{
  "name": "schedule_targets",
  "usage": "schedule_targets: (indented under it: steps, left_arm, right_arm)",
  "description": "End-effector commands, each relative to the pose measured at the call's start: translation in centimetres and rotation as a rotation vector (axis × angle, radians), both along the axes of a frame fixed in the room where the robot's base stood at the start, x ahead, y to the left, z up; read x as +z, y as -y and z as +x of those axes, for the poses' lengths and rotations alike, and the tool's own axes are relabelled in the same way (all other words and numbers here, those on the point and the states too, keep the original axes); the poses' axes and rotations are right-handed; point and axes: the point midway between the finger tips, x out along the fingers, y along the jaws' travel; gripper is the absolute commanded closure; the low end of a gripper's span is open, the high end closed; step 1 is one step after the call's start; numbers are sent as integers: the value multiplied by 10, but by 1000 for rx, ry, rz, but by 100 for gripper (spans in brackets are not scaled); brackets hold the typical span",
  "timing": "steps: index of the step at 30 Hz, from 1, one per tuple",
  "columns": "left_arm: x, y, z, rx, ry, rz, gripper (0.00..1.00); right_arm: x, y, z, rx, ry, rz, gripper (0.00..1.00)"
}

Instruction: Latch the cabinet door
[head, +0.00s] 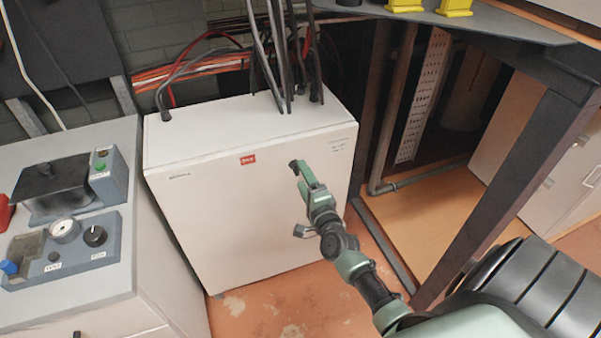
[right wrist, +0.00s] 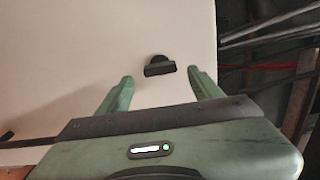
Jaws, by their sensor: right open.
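The pale grey cabinet (head: 215,120) stands on the floor in the middle of the head view, and its door (head: 245,220) faces me. The door looks closed; I cannot tell if it is fully flush. In the right wrist view the latch (right wrist: 159,66) is a small black turn handle with a round base and a short bar, on the pale door. My right gripper (head: 303,174) is in front of the door's upper right part. It is open, with its fingers (right wrist: 160,78) on either side of the latch, apparently not touching it. My left gripper is out of view.
A bench with a grey control box (head: 75,250), gauge and knobs stands at left. A dark metal table leg (head: 500,200) slants at right. Red floor (head: 310,300) shows in front of the cabinet.

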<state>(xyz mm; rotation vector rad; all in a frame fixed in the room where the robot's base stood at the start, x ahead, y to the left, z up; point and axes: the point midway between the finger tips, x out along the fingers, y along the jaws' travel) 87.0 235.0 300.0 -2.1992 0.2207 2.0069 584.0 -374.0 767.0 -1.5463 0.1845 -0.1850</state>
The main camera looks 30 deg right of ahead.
Motion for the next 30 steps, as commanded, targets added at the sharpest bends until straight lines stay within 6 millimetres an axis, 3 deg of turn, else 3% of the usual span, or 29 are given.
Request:
schedule_targets:
  steps: [3,9,27,30]
  left_arm:
    - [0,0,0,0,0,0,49]
    - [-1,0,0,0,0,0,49]
    - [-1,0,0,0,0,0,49]
    - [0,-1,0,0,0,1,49]
  right_arm:
    - [-1,-5,-22,0,-2,0,35]
    - [0,-10,-44,-1,0,0,35]
    - [0,-11,-47,0,-1,0,35]
    - [-12,-15,-48,9,-32,-22,35]
